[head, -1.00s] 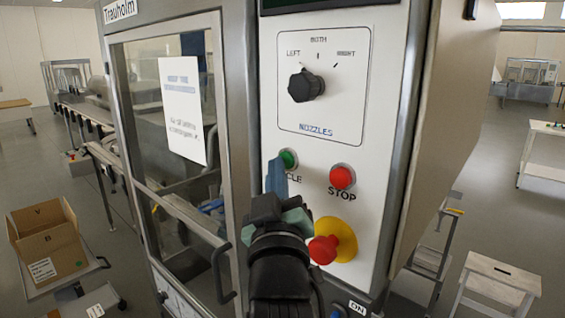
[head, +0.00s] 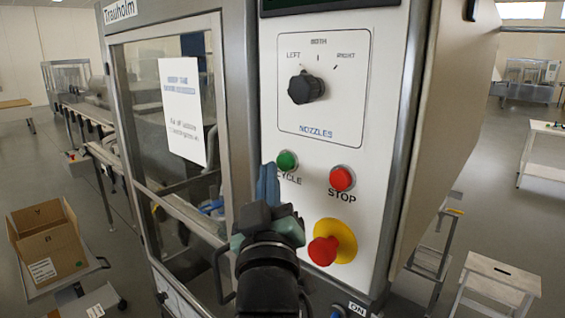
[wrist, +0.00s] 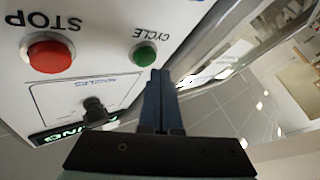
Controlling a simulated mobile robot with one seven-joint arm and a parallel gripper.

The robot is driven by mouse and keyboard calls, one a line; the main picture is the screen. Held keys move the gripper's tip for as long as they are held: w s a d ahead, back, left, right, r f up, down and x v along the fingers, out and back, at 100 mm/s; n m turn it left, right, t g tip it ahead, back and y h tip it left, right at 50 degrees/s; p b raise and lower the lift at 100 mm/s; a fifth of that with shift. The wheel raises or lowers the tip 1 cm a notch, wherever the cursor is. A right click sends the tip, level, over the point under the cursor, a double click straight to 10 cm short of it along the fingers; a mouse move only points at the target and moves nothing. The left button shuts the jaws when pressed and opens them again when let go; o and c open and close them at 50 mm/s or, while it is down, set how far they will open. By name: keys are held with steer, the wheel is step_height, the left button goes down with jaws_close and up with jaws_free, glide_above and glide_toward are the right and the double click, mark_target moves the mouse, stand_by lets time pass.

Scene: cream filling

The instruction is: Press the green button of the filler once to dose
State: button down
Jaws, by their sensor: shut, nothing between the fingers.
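The filler's green CYCLE button (head: 287,160) is on its white control panel (head: 350,215), left of the red STOP button (head: 342,178). In the wrist view the green button (wrist: 145,54) shows just beyond the fingertips. My gripper (head: 266,168) is shut and empty, its blue fingers together. In the head view its tips are to the left of the green button and slightly below its top. A gap shows between tips and button in both views; the depth to the panel is hard to judge. The whole button face is visible in the head view.
A red emergency knob on a yellow plate (head: 336,242) sits below the STOP button, right of my gripper. The black nozzle selector (head: 306,87) is above. The glass door (head: 165,130) with its handle is to the left.

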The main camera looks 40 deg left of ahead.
steer(key=shift+s+a+p, duration=0.2)
steer(key=shift+s+p, duration=0.25)
steer(key=shift+s, duration=2.05)
